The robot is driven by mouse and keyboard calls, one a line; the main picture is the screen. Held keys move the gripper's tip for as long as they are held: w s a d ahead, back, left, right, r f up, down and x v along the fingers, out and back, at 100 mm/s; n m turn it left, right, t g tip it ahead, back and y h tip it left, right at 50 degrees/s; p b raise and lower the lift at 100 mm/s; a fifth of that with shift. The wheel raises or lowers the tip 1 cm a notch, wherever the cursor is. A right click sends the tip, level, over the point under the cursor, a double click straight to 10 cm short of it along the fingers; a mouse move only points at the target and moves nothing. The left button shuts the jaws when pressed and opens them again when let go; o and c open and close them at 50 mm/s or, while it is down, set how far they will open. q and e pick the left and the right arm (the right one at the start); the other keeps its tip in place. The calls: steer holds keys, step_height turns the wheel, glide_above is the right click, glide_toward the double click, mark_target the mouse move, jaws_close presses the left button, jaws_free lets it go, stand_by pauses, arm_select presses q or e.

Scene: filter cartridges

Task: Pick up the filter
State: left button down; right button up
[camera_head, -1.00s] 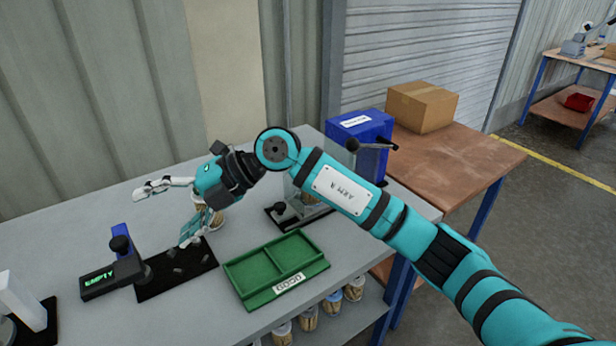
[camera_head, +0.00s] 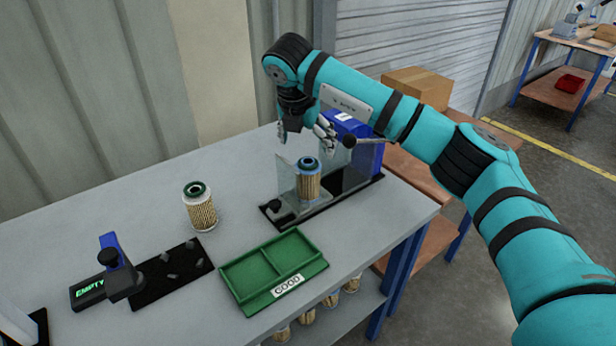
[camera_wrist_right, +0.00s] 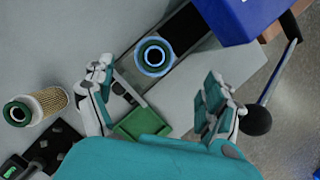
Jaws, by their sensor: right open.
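One filter (camera_head: 307,179), a pleated tan cylinder with a blue-lit ring on top, stands upright in the fixture with clear panels and a blue housing. In the right wrist view this filter (camera_wrist_right: 154,57) shows from above, ahead of and between my fingers. A second filter (camera_head: 200,207), tan with a dark green cap, stands on the bare table to the left; it also shows at the left of the right wrist view (camera_wrist_right: 36,106). My right gripper (camera_head: 304,133) is open and empty above the fixture, apart from both filters. My left gripper is not in view.
A green two-part tray (camera_head: 272,297) marked GOOD lies at the table's front. A black stand (camera_head: 118,277) with an EMPTY display is left of it. The fixture's blue housing (camera_head: 362,150) and lever (camera_head: 352,141) stand close to my right gripper. Filters stand on the shelf below.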

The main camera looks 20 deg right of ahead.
mark_target(308, 160)
steer(key=x, duration=0.2)
steer(key=shift+w+d+f, duration=0.1)
steer(key=shift+f, duration=0.2)
steer(key=x, duration=0.1)
steer(key=p+x, duration=0.2)
steer(key=x, duration=0.1)
steer(key=shift+w+a, duration=0.25)
steer(key=shift+a, duration=0.05)
steer(key=shift+w+d+f, duration=0.15)
steer(key=shift+w+f, duration=0.05)
steer(key=shift+f, duration=0.4)
steer(key=c, duration=1.7)
steer(key=shift+o, duration=0.2)
steer(key=shift+r, duration=0.1)
